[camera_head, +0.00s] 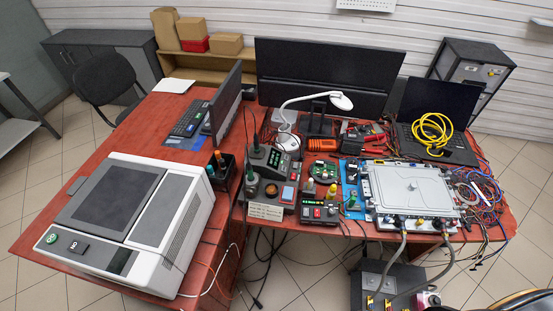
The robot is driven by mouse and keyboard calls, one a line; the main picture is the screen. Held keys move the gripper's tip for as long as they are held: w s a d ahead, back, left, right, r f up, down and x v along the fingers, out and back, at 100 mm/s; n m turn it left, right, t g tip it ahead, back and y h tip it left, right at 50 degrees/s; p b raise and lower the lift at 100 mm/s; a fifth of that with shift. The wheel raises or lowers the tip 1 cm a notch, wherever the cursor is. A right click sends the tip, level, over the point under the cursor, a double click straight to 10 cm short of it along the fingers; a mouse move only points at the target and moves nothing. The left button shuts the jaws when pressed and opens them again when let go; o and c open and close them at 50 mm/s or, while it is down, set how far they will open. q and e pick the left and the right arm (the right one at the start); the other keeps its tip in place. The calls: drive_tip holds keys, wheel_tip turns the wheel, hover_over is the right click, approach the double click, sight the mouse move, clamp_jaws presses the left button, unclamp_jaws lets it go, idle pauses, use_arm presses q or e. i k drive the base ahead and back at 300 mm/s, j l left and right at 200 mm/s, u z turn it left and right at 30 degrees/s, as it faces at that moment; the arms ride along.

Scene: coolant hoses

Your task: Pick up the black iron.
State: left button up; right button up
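A dark soldering station (277,162) stands near the middle of the red-brown table. Slim upright tools stand at its left side: one dark tool (255,143) at the back and one with a greenish upper part (250,174) in front. They look like soldering irons in holders, but they are too small for me to tell which is the black iron. Neither of my grippers is in view, and nothing is seen being held.
A large white and grey machine (130,215) fills the table's left part. A black pen cup (220,172) stands left of the station. A small unit with a red display (319,212), a lamp (340,101), monitors (330,72) and a silver hose-fitted box (410,188) crowd the right. Loose cables hang in front.

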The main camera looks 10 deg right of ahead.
sight(257, 150)
drive_tip(key=u, duration=1.65)
drive_tip(key=k+l, duration=0.3)
drive_tip(key=k, duration=0.15)
drive_tip(key=k+l, duration=0.25)
drive_tip(key=k, duration=0.15)
